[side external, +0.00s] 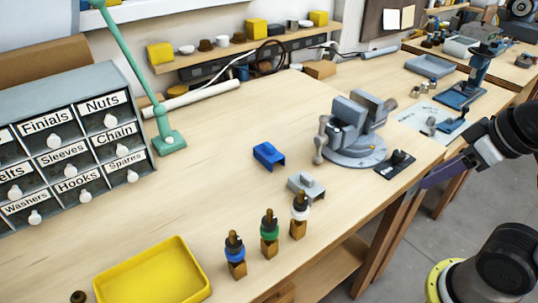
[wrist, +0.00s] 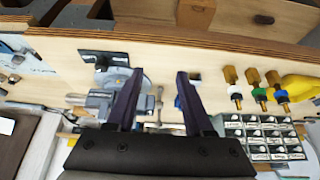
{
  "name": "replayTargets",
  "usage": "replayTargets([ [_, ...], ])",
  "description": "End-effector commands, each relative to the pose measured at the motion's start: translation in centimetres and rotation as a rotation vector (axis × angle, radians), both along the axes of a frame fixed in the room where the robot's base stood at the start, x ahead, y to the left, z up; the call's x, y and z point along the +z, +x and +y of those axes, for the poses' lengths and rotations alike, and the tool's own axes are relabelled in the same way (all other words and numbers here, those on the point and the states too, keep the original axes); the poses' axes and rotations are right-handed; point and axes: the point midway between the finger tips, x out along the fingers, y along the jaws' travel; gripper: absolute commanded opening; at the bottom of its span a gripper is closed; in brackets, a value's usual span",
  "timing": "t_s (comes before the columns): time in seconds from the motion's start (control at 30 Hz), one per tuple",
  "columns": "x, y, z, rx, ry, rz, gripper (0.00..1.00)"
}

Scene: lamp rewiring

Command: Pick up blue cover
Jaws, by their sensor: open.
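The blue cover (side external: 268,155) lies on the wooden bench, left of the vise, in the side view. In the wrist view a small blue patch of it (wrist: 178,102) shows beside the right finger, which partly hides it. My gripper (wrist: 160,72) is open and empty, with its two dark purple fingers spread apart. In the side view my gripper (side external: 432,181) is at the bench's right edge, well to the right of the blue cover and apart from it.
A grey vise (side external: 352,130) stands between my gripper and the blue cover. A grey cover (side external: 306,186) lies near the blue one. Three coloured-collar sockets (side external: 269,234), a yellow tray (side external: 152,275), a green lamp stand (side external: 168,141) and a drawer cabinet (side external: 62,150) stand around. The bench behind the cover is clear.

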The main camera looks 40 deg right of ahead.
Motion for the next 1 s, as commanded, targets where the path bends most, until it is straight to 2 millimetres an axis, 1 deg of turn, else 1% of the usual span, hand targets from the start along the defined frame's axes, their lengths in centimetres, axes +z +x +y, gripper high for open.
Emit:
replayTargets([
  [0.03, 0.0, 0.0, 0.0, 0.0, 0.0, 0.0, 0.63],
  [0.1, 0.0, 0.0, 0.0, 0.0, 0.0, 0.0, 0.75],
  [0.13, 0.0, 0.0, 0.0, 0.0, 0.0, 0.0, 0.78],
  [0.43, 0.0, 0.0, 0.0, 0.01, -0.005, 0.0, 0.78],
  [0.53, -0.1, -0.3, 0.0, 0.058, -0.03, 0.014, 0.78],
  [0.6, 0.0, -0.6, 0.0, 0.119, -0.061, 0.032, 0.78],
  [0.67, 1.1, -0.5, 0.0, 0.187, -0.096, 0.028, 0.78],
  [0.77, 4.0, 0.5, 0.0, 0.316, -0.164, 0.023, 0.78],
  [0.8, 5.2, 1.1, 0.1, 0.367, -0.188, 0.027, 0.78],
  [0.87, 6.8, 2.0, 0.1, 0.441, -0.221, 0.036, 0.78],
  [0.97, 9.6, 4.2, 0.4, 0.573, -0.276, 0.057, 0.78],
  [1.0, 10.7, 5.2, 0.5, 0.628, -0.298, 0.067, 0.78],
])
